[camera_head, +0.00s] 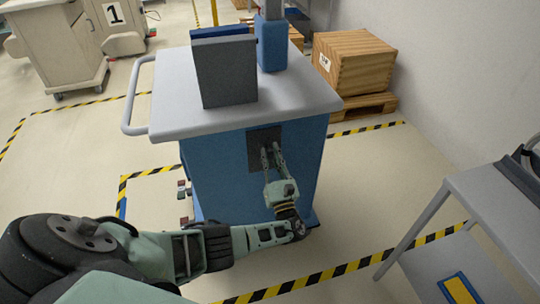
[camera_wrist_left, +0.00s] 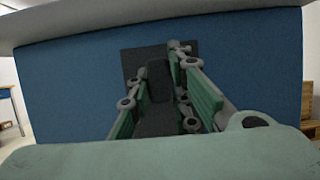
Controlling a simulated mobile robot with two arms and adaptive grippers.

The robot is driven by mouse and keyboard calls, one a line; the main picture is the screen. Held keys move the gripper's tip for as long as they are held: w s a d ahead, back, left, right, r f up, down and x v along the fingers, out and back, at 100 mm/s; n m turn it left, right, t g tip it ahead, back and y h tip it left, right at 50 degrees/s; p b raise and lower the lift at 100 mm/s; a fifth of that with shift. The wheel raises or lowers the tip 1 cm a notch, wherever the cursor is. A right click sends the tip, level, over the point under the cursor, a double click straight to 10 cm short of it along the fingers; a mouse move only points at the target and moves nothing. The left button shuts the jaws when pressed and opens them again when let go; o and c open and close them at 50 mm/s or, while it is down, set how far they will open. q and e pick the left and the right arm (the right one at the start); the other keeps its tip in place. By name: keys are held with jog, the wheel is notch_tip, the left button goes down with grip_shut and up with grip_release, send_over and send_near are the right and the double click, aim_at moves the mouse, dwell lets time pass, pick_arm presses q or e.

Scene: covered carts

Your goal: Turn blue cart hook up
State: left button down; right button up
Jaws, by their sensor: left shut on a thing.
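The blue cart (camera_head: 215,170) has a light grey top and stands in the middle of the head view. A dark plate (camera_head: 256,136) is on its side face. My left gripper (camera_head: 271,152) reaches up to this plate, its fingers shut on a dark part there, which I take to be the hook (camera_wrist_left: 158,80). In the left wrist view the fingers stand on both sides of this dark upright piece, in front of the dark plate (camera_wrist_left: 132,62). The fingers hide much of the hook, so its exact angle is hard to tell. My right gripper is not in view.
A dark grey panel (camera_head: 226,72) stands on the cart top. A wooden crate (camera_head: 352,62) on a pallet is behind right. A grey shelf cart (camera_head: 490,200) is at the right. Beige carts (camera_head: 55,45) stand far left. Striped tape marks the open floor.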

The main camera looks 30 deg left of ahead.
pick_arm(q)
jog(key=shift+f, duration=0.1)
jog(key=c, duration=1.6)
grip_release()
jog(key=v, duration=1.2)
